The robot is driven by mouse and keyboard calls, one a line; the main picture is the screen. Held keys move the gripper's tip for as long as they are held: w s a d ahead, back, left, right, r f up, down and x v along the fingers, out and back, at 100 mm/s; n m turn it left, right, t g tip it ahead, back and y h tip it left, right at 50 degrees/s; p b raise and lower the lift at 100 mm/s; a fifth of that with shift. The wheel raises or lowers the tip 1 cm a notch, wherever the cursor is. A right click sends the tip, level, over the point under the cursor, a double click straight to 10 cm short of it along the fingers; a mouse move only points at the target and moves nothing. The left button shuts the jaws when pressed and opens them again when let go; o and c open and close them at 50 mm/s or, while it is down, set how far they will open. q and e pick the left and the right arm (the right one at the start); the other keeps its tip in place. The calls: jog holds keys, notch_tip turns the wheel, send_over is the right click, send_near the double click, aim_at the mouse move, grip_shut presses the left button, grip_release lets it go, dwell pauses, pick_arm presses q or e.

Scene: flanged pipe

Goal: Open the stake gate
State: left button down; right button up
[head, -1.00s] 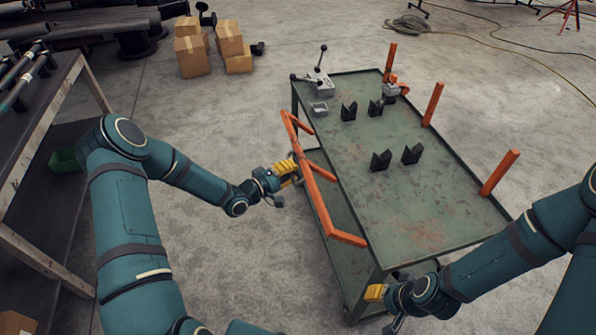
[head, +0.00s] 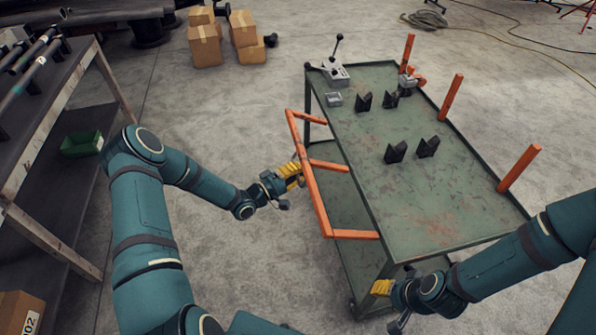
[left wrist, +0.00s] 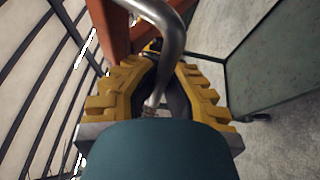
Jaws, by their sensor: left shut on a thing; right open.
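The stake gate (head: 316,196) is an orange bar frame along the left long side of the green cart (head: 440,222). Its long bar stands out from the tabletop edge, with crossbars running back towards the cart. My left gripper (head: 296,172), with yellow fingers, is at the middle of the gate on its outer side. In the left wrist view its fingers (left wrist: 160,85) are closed around a curved grey metal handle (left wrist: 172,40), with an orange bar (left wrist: 112,32) beside it. My right gripper (head: 378,287) is open by the cart's near end, below the tabletop; its fingertips are partly hidden.
Orange posts (head: 451,98) stand along the cart's right edge. Black V-blocks (head: 396,151), a grey tray (head: 334,99) and a lever device (head: 335,74) are on top. A shelf with pipes (head: 50,130) stands left. Cardboard boxes (head: 205,45) are behind; floor between shelf and cart is clear.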

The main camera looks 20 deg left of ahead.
pick_arm(q)
jog(key=shift+a, duration=0.2)
jog(key=c, duration=1)
grip_release()
jog(key=v, duration=1.2)
